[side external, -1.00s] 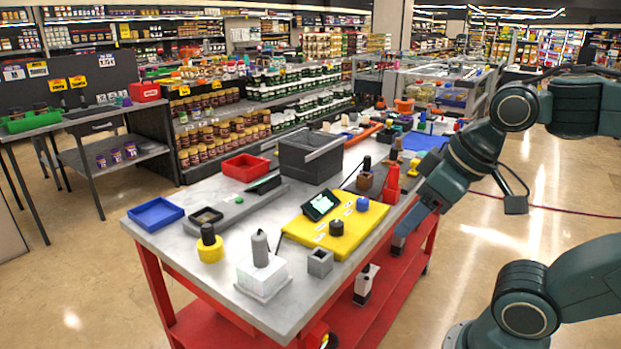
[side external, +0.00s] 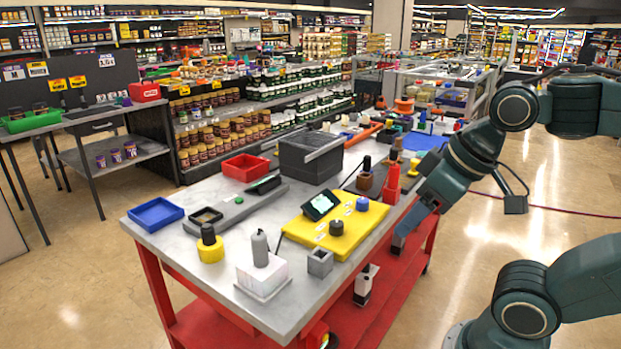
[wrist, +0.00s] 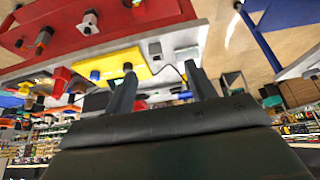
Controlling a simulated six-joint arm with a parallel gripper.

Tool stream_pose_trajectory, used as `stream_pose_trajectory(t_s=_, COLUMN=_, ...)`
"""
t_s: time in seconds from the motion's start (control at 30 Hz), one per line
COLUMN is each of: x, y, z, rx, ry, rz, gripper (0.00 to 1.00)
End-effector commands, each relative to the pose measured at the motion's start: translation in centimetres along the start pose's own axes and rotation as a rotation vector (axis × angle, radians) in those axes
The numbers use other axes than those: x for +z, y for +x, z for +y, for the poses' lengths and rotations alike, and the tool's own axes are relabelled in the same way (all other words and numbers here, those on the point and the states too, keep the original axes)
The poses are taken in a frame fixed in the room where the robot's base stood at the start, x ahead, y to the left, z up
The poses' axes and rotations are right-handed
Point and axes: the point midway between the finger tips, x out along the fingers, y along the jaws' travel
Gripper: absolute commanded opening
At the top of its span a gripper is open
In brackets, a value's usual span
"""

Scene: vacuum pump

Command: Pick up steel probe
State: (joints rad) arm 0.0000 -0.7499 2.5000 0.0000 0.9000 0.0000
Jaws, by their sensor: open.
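No thing is clearly recognisable as the steel probe. A grey, round-topped cylinder (side external: 260,248) stands upright in a white block (side external: 264,276) at the table's near end, and may be it. Other upright handled pieces are a black one in a yellow base (side external: 210,248), a dark one in a brown block (side external: 365,178) and a red holder (side external: 391,184). My gripper (side external: 398,243) hangs beside the table's right edge, apart from all of these. In the wrist view its two fingers (wrist: 160,88) stand wide apart with nothing held between them.
A yellow board (side external: 337,232) with a small screen and knobs lies mid-table. A grey open cube (side external: 320,262) sits near the front right edge. A dark bin (side external: 308,160), red tray (side external: 246,167) and blue tray (side external: 155,214) stand farther back or left. A red shelf (side external: 345,318) lies below.

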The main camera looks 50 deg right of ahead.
Motion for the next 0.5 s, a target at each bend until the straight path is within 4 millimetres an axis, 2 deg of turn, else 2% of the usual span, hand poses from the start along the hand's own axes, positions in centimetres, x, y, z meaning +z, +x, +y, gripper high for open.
stream_pose_trajectory(t_s=0.5, x=-0.61, y=-0.09, z=-0.06, rx=-0.002, ry=0.016, rz=-0.009, gripper=0.54)
